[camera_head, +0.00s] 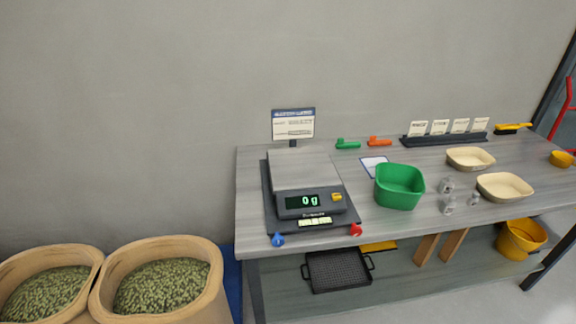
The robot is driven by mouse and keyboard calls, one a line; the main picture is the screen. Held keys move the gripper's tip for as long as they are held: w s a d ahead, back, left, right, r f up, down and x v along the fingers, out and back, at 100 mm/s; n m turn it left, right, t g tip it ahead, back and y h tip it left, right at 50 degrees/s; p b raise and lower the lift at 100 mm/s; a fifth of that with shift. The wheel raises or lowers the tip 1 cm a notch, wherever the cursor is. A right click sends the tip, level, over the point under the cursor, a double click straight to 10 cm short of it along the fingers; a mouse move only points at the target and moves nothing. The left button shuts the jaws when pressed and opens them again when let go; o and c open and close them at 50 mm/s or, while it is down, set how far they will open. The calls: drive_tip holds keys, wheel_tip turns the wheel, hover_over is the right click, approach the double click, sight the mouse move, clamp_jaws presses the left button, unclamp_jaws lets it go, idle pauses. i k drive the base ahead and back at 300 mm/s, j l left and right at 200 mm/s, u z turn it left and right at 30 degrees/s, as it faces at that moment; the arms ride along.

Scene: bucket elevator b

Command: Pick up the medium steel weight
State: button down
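Three small steel weights stand close together on the grey table, right of the green bin (399,187). One weight (447,185) is at the back, one weight (449,205) is at the front, and one weight (474,199) is to the right. The right one looks smallest. The back and front ones look close in size, so I cannot tell for sure which is the medium one. All three appear upright and apart from the bin. My gripper is not in view.
A scale (305,185) reading 0 g stands on the table's left. Two cream bowls (505,187) (470,159) sit right of and behind the weights. A card rack (445,139) lines the back. Sacks (160,280) stand on the floor at left. Bare tabletop lies before the bin.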

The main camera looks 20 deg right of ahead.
sight(448, 204)
drive_tip(key=z, duration=1.25)
